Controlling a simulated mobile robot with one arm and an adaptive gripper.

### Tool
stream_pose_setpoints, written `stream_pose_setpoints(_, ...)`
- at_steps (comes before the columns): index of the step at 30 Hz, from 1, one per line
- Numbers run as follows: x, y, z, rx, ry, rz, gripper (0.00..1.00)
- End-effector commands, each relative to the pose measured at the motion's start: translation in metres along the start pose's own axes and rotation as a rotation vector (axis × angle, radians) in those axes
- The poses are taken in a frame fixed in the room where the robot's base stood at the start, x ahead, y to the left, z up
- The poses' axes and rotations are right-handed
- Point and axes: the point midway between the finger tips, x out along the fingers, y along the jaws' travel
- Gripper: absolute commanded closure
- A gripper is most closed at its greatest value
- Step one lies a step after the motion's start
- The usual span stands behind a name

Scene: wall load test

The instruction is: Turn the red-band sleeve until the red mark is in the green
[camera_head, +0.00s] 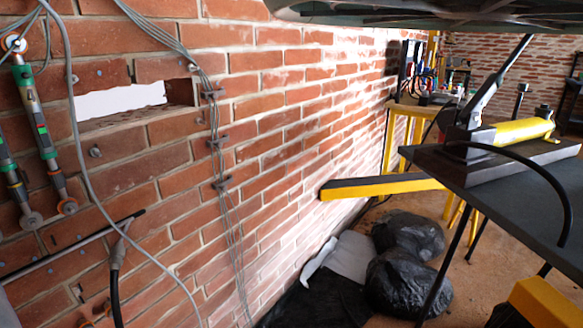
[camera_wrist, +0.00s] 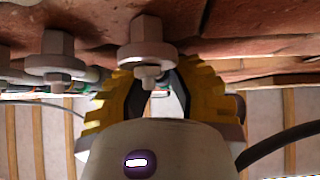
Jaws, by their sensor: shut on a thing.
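In the head view a green and grey rod-like device (camera_head: 36,120) with bright green marks is fixed to the brick wall at the far left, with reddish bands near its ends. A second similar device (camera_head: 12,172) is partly cut off by the left edge. I cannot tell which carries the task's red-band sleeve, nor where its red mark stands. In the wrist view my gripper (camera_wrist: 160,90) has its yellow ribbed fingers close to the wall, curved around something that I cannot make out. My gripper does not show in the head view.
A grey bolt (camera_wrist: 148,50) stands out by the fingertips; another bolt (camera_wrist: 57,58) is to its left. Cables (camera_head: 215,150) run down the wall. A yellow-edged beam (camera_head: 382,187), black bags (camera_head: 405,265) and a dark table (camera_head: 520,175) with a yellow pump are further right.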

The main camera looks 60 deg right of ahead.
Motion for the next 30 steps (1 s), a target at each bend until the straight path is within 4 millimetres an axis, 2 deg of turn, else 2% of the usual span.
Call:
stream_pose_setpoints(24,0.0002,0.0013,0.0003,0.093,-0.001,-0.092,1.00)
stream_pose_setpoints(25,0.0002,0.0012,0.0003,0.093,-0.001,-0.092,0.77)
stream_pose_setpoints(28,0.0002,0.0010,0.0003,0.093,-0.001,-0.092,0.67)
stream_pose_setpoints(30,0.0001,0.0009,0.0003,0.093,-0.001,-0.092,0.66)
